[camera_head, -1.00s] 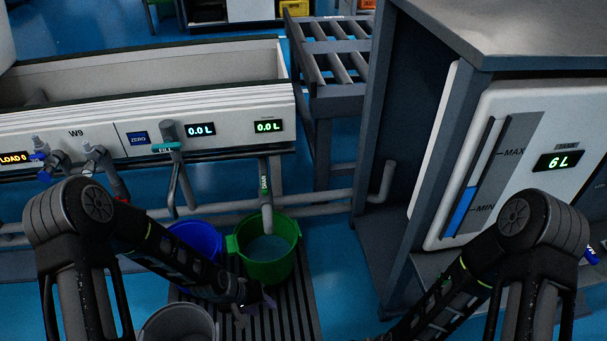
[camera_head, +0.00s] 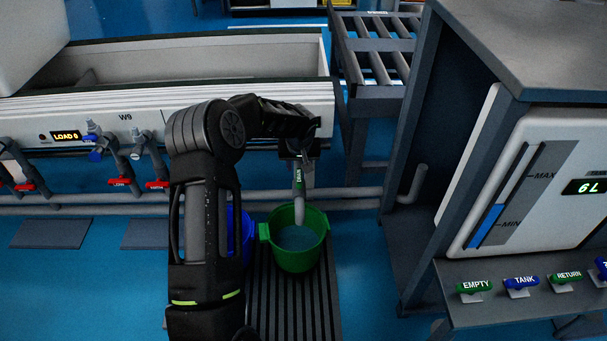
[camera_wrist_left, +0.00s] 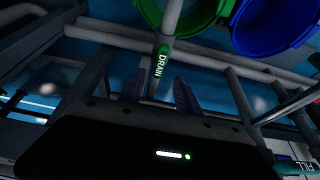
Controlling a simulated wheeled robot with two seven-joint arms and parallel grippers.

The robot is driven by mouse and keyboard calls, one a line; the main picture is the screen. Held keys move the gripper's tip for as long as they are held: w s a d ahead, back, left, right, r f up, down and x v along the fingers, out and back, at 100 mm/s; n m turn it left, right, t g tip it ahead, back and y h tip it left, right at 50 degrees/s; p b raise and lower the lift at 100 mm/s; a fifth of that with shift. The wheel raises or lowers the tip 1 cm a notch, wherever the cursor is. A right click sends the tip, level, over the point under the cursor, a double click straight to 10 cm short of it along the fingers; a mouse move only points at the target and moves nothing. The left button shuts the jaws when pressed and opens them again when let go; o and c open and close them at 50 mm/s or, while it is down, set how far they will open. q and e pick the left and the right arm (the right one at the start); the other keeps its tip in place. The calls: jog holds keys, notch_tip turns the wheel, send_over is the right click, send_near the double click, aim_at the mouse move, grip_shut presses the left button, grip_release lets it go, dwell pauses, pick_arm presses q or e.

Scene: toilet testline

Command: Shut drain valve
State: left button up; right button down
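The drain valve's green handle, marked DRAIN (camera_head: 299,176), lies in line with the grey drain pipe (camera_head: 299,211) below the trough's right end. My left gripper (camera_head: 300,150) is at the top of this pipe, and my arm hides part of it. In the left wrist view, the green DRAIN handle (camera_wrist_left: 160,60) shows just beyond the gap between the two fingers (camera_wrist_left: 158,95). The fingers are apart, and I cannot tell whether they touch the valve. The pipe ends over a green bucket (camera_head: 296,262) holding liquid. My right gripper is not in view.
A blue bucket (camera_head: 245,235) stands left of the green one, partly behind my arm. The white trough (camera_head: 90,106) has red-handled valves (camera_head: 158,184) at left. A grey cabinet (camera_head: 410,180) with a 6 L display (camera_head: 590,186) and several labelled handles stands at right.

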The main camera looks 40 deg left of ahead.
aim_at(299, 176)
pick_arm(q)
jog(key=b+x, duration=0.2)
jog(key=x, duration=0.4)
jog(key=shift+f, duration=0.4)
jog(key=shift+w+a+f+b, duration=0.25)
jog(key=shift+f+b, duration=0.1)
jog(key=shift+f, duration=0.15)
jog(key=shift+c, duration=0.6)
grip_shut()
